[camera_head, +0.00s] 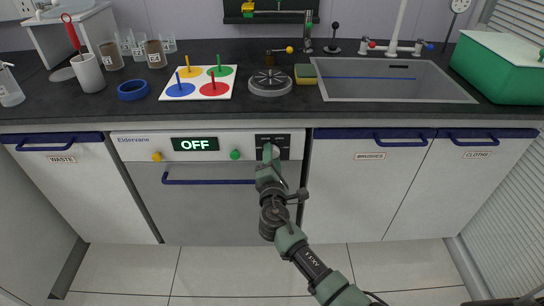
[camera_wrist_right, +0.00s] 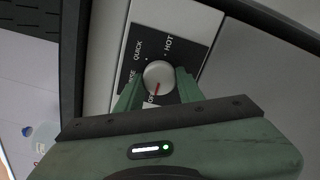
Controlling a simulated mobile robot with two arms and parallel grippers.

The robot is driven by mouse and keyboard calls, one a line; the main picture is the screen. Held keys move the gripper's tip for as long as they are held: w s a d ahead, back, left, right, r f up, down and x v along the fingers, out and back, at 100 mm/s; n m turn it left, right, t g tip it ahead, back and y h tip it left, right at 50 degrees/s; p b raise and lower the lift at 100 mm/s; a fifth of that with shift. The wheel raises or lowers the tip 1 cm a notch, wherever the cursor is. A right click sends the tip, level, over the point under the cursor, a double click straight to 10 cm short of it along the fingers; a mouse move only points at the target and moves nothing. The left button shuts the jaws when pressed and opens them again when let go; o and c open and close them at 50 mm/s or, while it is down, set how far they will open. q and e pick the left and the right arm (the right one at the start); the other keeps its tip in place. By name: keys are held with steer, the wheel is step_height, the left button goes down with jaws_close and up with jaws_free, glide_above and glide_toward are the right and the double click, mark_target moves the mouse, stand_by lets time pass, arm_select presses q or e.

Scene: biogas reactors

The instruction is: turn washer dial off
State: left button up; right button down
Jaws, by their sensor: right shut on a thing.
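The washer (camera_head: 215,205) is a white-fronted machine under the counter, marked Eldervane, with a display (camera_head: 195,144) that reads OFF. Its dial (camera_wrist_right: 158,77) is a round pale knob with a red pointer line on a dark panel (camera_head: 283,139). The pointer aims down in the right wrist view, towards a label partly hidden by a finger. The labels QUICK and HOT are readable above the dial. My right gripper (camera_head: 269,152) is at the panel, shut on the dial with one green finger on each side; it also shows in the right wrist view (camera_wrist_right: 159,86). It hides the dial in the head view. My left gripper is out of view.
A blue bar handle (camera_head: 208,182) crosses the washer door. A green button (camera_head: 235,154) and a yellow button (camera_head: 156,156) sit left of my gripper. Cupboards with blue handles flank the washer. The counter above holds a sink (camera_head: 340,90). The tiled floor in front shows no objects.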

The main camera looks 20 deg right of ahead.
steer(key=shift+r, duration=0.1)
steer(key=c, duration=0.9)
jaws_free()
steer(key=shift+w, duration=0.1)
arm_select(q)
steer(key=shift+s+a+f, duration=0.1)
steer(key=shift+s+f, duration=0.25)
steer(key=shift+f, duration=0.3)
arm_select(e)
steer(key=v, duration=0.8)
steer(key=shift+w, duration=0.1)
